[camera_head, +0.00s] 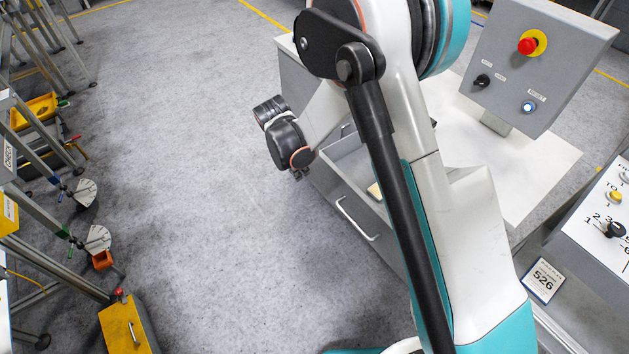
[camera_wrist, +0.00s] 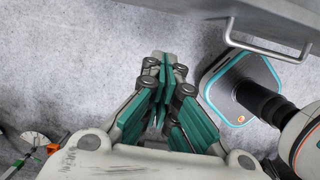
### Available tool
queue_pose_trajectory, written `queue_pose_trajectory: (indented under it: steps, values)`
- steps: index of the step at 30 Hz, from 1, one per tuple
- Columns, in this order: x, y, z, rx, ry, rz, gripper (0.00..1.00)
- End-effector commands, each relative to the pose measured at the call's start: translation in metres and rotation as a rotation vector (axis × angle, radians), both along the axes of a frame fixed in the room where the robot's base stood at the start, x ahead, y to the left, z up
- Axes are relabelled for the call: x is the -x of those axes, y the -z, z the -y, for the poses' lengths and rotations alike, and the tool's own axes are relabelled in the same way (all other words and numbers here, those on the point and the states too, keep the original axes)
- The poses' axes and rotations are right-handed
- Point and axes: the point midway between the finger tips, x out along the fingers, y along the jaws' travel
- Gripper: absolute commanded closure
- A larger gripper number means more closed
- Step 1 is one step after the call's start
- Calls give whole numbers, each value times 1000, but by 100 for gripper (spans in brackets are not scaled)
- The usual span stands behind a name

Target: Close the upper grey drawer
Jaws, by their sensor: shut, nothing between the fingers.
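The grey drawer (camera_head: 340,188) is pulled out of the cabinet under the white worktop, with part of its inside showing. Its silver bar handle (camera_head: 357,219) is on the front face, and the handle also shows at the top right of the wrist view (camera_wrist: 268,46). My arm hides part of the drawer and cabinet. My gripper (camera_head: 299,175) is beside the drawer's far left corner, apart from the handle. In the wrist view my gripper (camera_wrist: 165,66) has its green fingers together with nothing between them, over the floor and left of the handle.
A grey control box (camera_head: 540,60) with a red button stands on the worktop (camera_head: 525,160). Another panel (camera_head: 600,215) is at right. Metal stands and a yellow box (camera_head: 125,325) line the left side. The grey floor (camera_head: 190,150) between is clear.

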Motion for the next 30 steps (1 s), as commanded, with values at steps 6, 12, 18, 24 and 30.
queue_pose_trajectory:
  steps: [6,12,18,24,30]
  values:
    - [-1,20,1,5,-25,-9,100]
    - [-6,56,8,4,-23,-8,100]
    - [-12,94,16,4,-22,-8,100]
    - [-24,102,37,4,-19,-8,100]
    - [-33,101,50,4,-20,-8,100]
